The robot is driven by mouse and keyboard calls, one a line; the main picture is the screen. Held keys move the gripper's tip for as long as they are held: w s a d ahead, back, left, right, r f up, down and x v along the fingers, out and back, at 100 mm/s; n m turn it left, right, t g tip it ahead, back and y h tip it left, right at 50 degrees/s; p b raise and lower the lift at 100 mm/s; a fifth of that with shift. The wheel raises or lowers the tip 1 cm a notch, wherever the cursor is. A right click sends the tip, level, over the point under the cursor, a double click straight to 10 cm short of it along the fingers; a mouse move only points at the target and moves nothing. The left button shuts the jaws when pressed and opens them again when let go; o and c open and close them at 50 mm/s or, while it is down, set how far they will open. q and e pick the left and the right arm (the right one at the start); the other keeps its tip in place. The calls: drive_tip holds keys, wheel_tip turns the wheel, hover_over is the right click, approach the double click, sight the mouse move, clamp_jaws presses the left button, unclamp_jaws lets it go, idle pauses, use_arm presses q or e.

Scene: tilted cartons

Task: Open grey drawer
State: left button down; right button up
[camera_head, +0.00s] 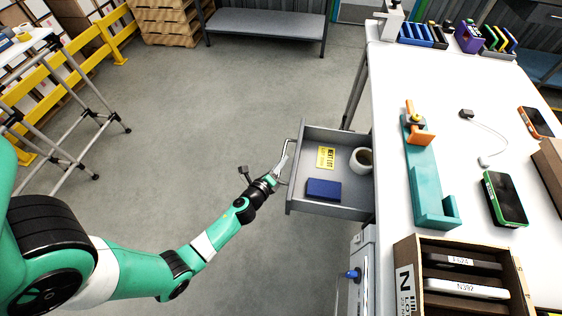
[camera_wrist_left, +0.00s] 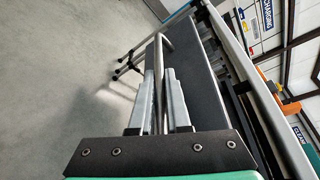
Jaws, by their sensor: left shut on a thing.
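The grey drawer (camera_head: 335,195) sticks out from the left side of the white table and stands open. Inside it are a yellow label (camera_head: 326,157), a blue box (camera_head: 323,189) and a cup with dark contents (camera_head: 361,160). My left gripper (camera_head: 282,166) is at the drawer's front, shut on its metal bar handle (camera_head: 291,150). In the left wrist view the handle (camera_wrist_left: 159,70) runs between the two fingers of my left gripper (camera_wrist_left: 160,95), beside the dark drawer front (camera_wrist_left: 205,85). My right gripper is in neither view.
The white table (camera_head: 390,120) carries a teal holder with an orange part (camera_head: 424,175), a green-cased phone (camera_head: 505,198), an orange phone (camera_head: 536,122) and a carton of labelled devices (camera_head: 465,250). The floor (camera_head: 200,120) left of the drawer is clear. A grey bench (camera_head: 265,22) stands at the back.

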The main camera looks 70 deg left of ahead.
use_arm(q)
drive_tip(key=c, duration=0.9)
unclamp_jaws()
drive_tip(key=shift+s+d+r, duration=0.15)
drive_tip(key=shift+s+d, duration=0.1)
drive_tip(key=shift+d, duration=0.05)
drive_tip(key=v, duration=1.1)
drive_tip(key=shift+a+p, duration=0.1)
drive_tip(key=shift+p, duration=0.25)
